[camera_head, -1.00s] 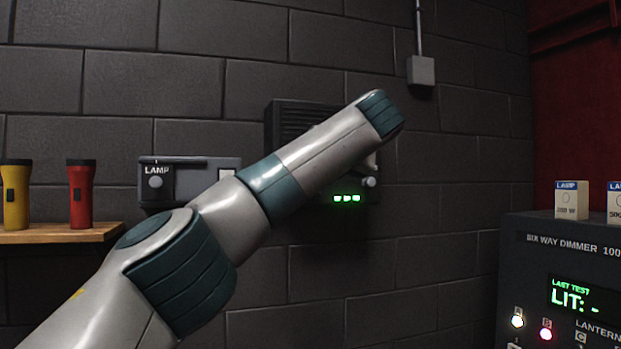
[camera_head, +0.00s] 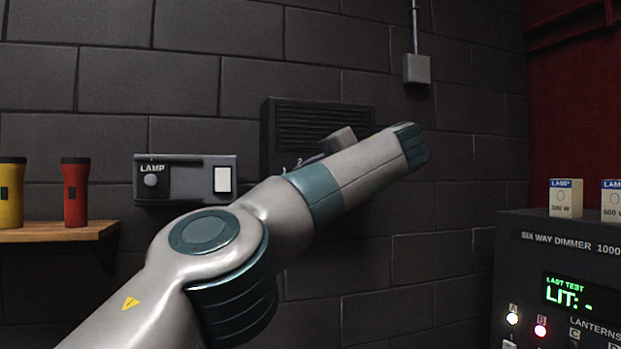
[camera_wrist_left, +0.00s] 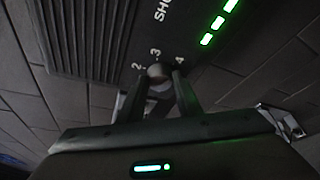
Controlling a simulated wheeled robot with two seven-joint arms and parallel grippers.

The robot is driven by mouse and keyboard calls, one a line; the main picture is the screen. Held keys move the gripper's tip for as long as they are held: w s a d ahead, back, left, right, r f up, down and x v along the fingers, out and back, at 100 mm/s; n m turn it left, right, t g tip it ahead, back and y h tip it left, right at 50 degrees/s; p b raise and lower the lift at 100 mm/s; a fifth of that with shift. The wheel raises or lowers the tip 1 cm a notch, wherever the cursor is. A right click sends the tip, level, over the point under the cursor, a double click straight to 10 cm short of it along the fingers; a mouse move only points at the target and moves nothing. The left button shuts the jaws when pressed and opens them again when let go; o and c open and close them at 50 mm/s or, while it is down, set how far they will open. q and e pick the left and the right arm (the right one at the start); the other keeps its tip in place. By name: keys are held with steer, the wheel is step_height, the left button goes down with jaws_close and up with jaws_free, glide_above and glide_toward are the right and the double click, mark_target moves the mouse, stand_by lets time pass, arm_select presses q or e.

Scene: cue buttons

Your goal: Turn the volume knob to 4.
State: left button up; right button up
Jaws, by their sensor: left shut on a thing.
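The volume knob (camera_wrist_left: 158,72) is a small round grey knob on the dark slotted wall unit (camera_head: 318,113). The numerals 2, 3 and 4 are printed around it in the left wrist view, with 3 nearest above it. My left gripper (camera_wrist_left: 158,75) is shut on the knob, one finger on each side. Which number the knob points to cannot be told. Green lit bars (camera_wrist_left: 213,28) glow on the unit beside the knob. In the head view my left arm hides the knob, the bars and most of the gripper. My right gripper is not in view.
A lamp box (camera_head: 186,180) is mounted on the wall left of the unit. A dimmer console (camera_head: 520,262) with lamp cartons (camera_head: 566,198) stands at right.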

arm_select(q)
steer(key=shift+f, duration=0.15)
stand_by(0.3)
steer(key=o, duration=1)
steer(key=shift+w, duration=0.1)
steer(key=shift+o, duration=0.2)
steer(key=v, duration=1.2)
steer(key=shift+a, duration=0.1)
